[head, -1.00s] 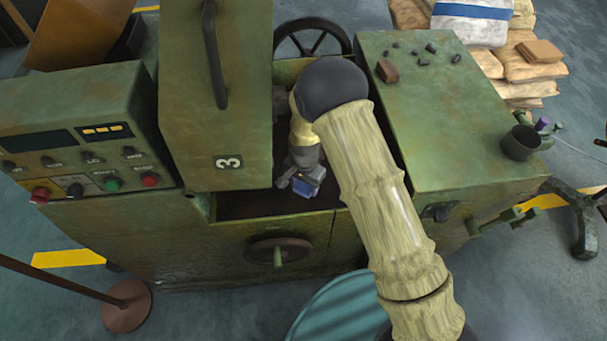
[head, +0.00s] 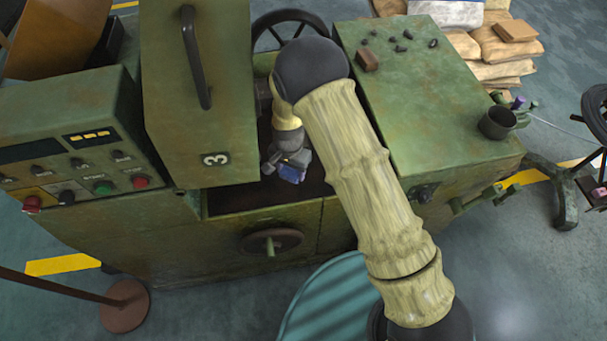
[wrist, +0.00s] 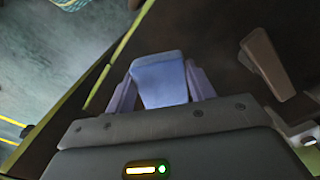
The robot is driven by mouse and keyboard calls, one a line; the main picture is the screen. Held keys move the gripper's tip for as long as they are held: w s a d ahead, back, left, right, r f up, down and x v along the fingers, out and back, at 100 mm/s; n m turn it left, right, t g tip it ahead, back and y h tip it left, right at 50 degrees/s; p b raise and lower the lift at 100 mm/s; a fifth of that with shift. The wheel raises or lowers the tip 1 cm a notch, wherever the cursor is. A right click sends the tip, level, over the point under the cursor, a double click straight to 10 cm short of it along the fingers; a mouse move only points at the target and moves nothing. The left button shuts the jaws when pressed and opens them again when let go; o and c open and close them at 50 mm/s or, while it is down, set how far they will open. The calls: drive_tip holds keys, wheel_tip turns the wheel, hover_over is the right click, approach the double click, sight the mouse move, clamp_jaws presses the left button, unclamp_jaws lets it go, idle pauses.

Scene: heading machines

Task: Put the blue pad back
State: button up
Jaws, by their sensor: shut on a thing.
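The blue pad (head: 291,173) is a small blue block at the end of my arm, inside the dark opening of the green machine (head: 232,194). In the wrist view the blue pad (wrist: 158,79) sits between the two fingers of my gripper (wrist: 160,88), which are shut on it. My gripper (head: 286,166) points down into the opening, apart from its front wall. My arm's sleeve covers part of the opening's right side. In the wrist view a brown block-like part (wrist: 266,64) stands to the right of the pad, in the dark interior.
A raised green housing marked 3 (head: 205,95) stands left of the opening. A control panel (head: 75,150) is at the left.

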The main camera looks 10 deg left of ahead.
drive_tip(key=shift+w+d+r, duration=0.2)
drive_tip(key=shift+w, duration=0.1)
drive_tip(key=w+d+r+m+p, duration=0.1)
drive_tip(key=w+d+r+m, duration=0.2)
drive_tip(key=d+r, duration=0.4)
drive_tip(key=w+d+r+m+p, duration=0.1)
drive_tip(key=w+d+r+m, duration=0.2)
drive_tip(key=d, duration=0.9)
drive_tip(key=w+d+r+m+p, duration=0.2)
drive_tip(key=w+d+r, duration=0.5)
drive_tip(key=d+r, duration=0.3)
drive_tip(key=shift+d+r+m, duration=0.3)
drive_tip(key=shift+m, duration=0.1)
